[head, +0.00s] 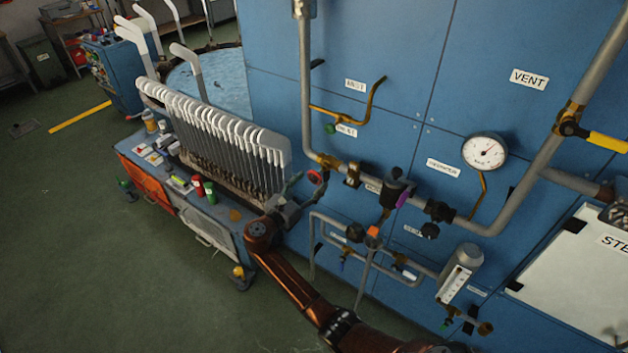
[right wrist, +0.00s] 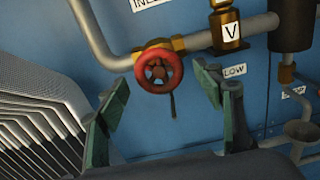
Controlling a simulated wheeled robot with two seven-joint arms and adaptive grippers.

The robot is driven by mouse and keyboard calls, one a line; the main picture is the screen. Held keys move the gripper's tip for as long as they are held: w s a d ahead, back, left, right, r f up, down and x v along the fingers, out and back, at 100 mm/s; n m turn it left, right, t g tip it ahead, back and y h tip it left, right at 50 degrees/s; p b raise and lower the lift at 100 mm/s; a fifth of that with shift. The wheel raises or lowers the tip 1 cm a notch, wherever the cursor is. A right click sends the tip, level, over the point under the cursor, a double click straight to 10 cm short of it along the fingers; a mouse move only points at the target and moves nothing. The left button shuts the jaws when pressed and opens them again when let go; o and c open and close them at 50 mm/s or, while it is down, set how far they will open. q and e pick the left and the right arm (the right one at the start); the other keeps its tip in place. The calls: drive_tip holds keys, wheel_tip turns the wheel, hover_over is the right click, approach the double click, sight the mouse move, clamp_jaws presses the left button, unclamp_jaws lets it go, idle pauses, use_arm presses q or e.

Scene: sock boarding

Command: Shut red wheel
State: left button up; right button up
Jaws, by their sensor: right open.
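The red wheel (right wrist: 158,71) is a small handwheel on a brass valve in the grey pipe, in front of the blue panel. In the right wrist view it sits above and between the fingers of my right gripper (right wrist: 165,105), which is open and empty. The fingers do not appear to touch it. In the head view the red wheel (head: 315,177) shows just beyond the fingertips of my right gripper (head: 301,190), partly covered by them. My left gripper does not show.
A cart (head: 205,222) with a rack of white-topped grey boards (head: 215,125) stands left of my right gripper. Grey pipes, a pressure gauge (head: 484,152), a flow meter (head: 455,284) and a yellow-handled valve (head: 606,142) are to the right. Green floor (head: 90,250) is open at the left.

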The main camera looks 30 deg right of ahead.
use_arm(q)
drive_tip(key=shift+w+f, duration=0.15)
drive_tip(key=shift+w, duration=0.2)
use_arm(e)
drive_tip(key=shift+x, duration=1.35)
drive_tip(key=shift+c, duration=0.4)
drive_tip(key=c, duration=1.1)
